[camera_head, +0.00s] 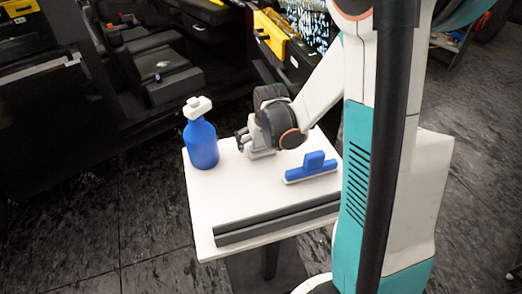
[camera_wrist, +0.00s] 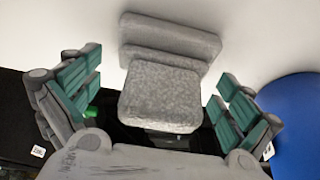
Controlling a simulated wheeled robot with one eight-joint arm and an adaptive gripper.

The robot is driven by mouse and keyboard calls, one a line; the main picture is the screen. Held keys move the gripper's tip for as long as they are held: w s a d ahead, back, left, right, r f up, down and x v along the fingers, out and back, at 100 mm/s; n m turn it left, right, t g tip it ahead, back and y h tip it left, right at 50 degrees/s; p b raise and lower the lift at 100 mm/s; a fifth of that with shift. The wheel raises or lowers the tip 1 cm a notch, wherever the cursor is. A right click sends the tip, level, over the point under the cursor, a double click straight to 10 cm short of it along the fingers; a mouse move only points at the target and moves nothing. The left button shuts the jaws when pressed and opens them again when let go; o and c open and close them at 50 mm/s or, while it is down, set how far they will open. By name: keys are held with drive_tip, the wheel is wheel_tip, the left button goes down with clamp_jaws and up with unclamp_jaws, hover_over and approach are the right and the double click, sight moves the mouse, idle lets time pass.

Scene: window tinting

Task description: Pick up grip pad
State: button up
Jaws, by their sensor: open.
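The grip pad is a speckled grey block with a raised grip; it fills the middle of the wrist view (camera_wrist: 160,95). In the head view a light grey part of it (camera_head: 262,153) shows on the white table, mostly hidden by my gripper (camera_head: 247,138). In the wrist view my gripper (camera_wrist: 160,72) is open. Its green-padded fingers stand to the left and right of the pad's grip, with a visible gap on each side. Contact is not seen.
A blue spray bottle (camera_head: 202,145) with a white head stands left of my gripper; its blue body is close to the right finger in the wrist view (camera_wrist: 297,125). A blue squeegee-like tool (camera_head: 311,168) and a dark bar (camera_head: 276,221) lie on the white table (camera_head: 215,205).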

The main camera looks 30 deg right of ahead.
drive_tip(key=c, duration=1.2)
drive_tip(key=shift+r, duration=0.15)
wheel_tip(320, 180, up, 20)
drive_tip(key=p, duration=0.7)
